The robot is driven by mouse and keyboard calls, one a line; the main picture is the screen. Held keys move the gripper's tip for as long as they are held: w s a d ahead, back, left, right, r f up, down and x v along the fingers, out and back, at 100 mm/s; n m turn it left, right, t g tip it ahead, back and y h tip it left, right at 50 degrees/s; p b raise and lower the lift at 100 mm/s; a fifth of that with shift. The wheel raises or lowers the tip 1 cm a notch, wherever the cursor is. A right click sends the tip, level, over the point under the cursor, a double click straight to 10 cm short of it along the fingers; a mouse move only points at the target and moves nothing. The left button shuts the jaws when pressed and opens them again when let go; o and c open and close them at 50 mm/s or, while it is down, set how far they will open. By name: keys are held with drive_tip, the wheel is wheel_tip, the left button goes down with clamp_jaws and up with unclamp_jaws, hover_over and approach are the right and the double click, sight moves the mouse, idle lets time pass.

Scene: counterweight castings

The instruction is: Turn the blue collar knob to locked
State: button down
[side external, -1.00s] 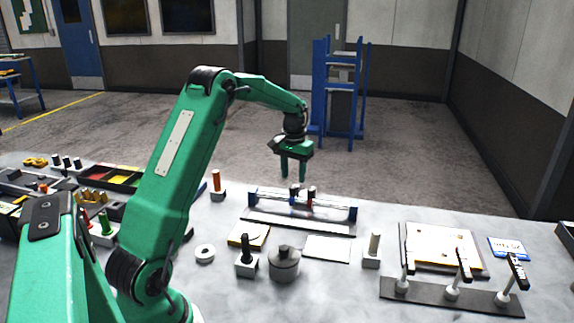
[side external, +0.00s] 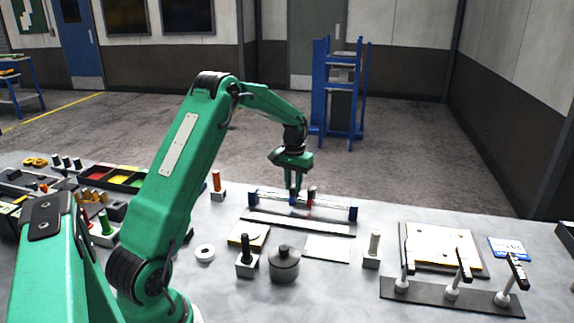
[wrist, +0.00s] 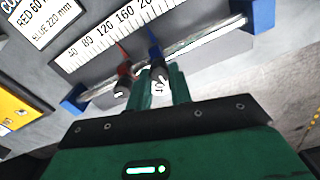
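The blue collar (wrist: 154,47) sits on the rail of a fixture in the wrist view. Its black knob (wrist: 158,72), with a white mark on its end, lies between the two fingers of my gripper (wrist: 162,88). There is little or no visible gap at the knob, and I cannot tell whether the fingers press on it. In the side external view, my gripper (side external: 295,187) is down at the rail, its fingers overlapping in sight and partly hiding the blue collar. The knob's lock setting is not readable.
The red collar (wrist: 124,70) and its black knob stand close left of my fingers in the wrist view. Blue end blocks (wrist: 261,14) hold the rail, with a numbered scale (wrist: 110,38) alongside.

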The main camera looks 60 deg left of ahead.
drive_tip(key=shift+m, duration=0.4)
drive_tip(key=m, duration=0.3)
drive_tip(key=shift+m, duration=0.3)
drive_tip(key=m, duration=0.9)
drive_tip(key=shift+d+r, duration=0.1)
drive_tip(key=m, duration=0.4)
drive_tip(key=shift+m, duration=0.3)
drive_tip(key=c, duration=1.3)
unclamp_jaws()
drive_tip(key=shift+o, duration=0.2)
